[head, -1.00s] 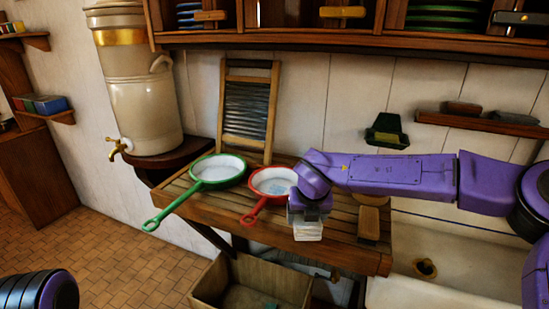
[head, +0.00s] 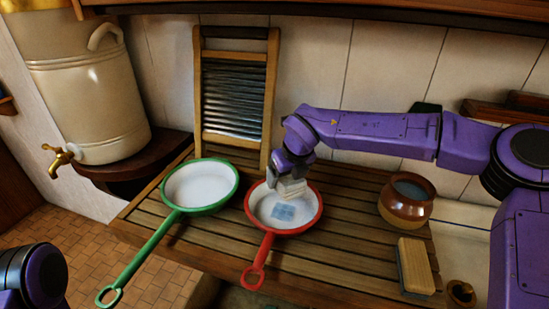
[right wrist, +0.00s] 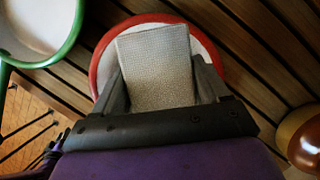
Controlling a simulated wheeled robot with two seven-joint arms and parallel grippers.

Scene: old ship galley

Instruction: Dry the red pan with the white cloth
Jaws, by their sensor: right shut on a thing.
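The red pan (head: 318,208) sits on the slatted wooden board, its handle pointing toward me. A bluish patch (head: 283,212) shows on its pale inside. My right gripper (head: 288,178) is over the back part of the pan, pointing down. It is shut on the white cloth (head: 292,189), a folded pad that is at or just above the pan's inside; I cannot tell if they touch. In the right wrist view the cloth (right wrist: 155,70) stands between the fingers, with the red rim (right wrist: 100,65) behind it. My left gripper is out of view.
A green pan (head: 232,192) lies close on the left. A brown pot (head: 407,210) and a brush (head: 416,267) stand on the right. A washboard (head: 235,100) leans on the wall behind; a large urn (head: 90,90) is at the left.

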